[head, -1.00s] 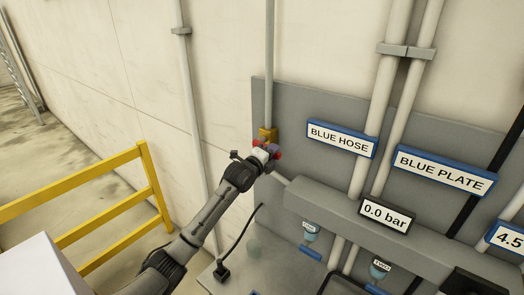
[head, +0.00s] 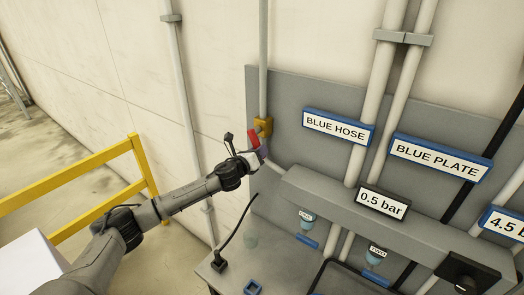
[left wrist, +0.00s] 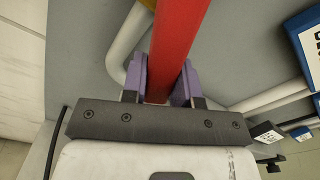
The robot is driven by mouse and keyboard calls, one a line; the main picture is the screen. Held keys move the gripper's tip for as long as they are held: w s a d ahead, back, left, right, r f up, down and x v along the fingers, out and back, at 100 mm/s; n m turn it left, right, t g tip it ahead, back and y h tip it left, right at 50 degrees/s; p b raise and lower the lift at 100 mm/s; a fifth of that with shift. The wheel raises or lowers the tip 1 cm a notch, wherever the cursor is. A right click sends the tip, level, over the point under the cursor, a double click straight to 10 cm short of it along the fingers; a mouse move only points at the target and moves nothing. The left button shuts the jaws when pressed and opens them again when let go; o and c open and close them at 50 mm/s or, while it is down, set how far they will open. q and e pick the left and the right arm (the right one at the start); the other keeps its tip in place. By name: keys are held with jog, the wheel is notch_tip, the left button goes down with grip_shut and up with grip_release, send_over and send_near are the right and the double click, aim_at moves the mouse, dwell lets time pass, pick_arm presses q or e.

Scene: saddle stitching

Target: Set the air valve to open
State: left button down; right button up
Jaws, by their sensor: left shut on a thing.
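The air valve has a yellow body (head: 263,126) on the vertical pipe at the left edge of the grey panel. Its red handle (head: 253,138) hangs down from the body, close to the line of the pipe and slightly tilted. My left gripper (head: 256,154) is shut on the lower part of the handle. In the left wrist view the red handle (left wrist: 178,40) runs between the purple fingers of my left gripper (left wrist: 161,84). The fingers hide part of the handle's end. The pressure display (head: 382,203) reads 0.5 bar. My right gripper is not in view.
A grey manifold box (head: 330,196) runs along the panel to the right of the valve. BLUE HOSE (head: 338,127) and BLUE PLATE (head: 441,159) signs are above it. A yellow railing (head: 70,182) stands at the left.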

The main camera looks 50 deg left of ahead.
pick_arm(q)
jog(key=shift+s+a+f+m, duration=0.15)
jog(key=shift+a+m, duration=0.35)
jog(key=shift+m, duration=0.4)
jog(key=shift+s+a+f+m, duration=0.1)
jog(key=shift+s+a+m, duration=0.1)
jog(key=shift+a+m, duration=0.55)
jog(key=shift+s+a+f+m, duration=0.15)
jog(key=shift+a+m, duration=0.15)
jog(key=shift+m, duration=0.75)
jog(key=c, duration=0.9)
grip_release()
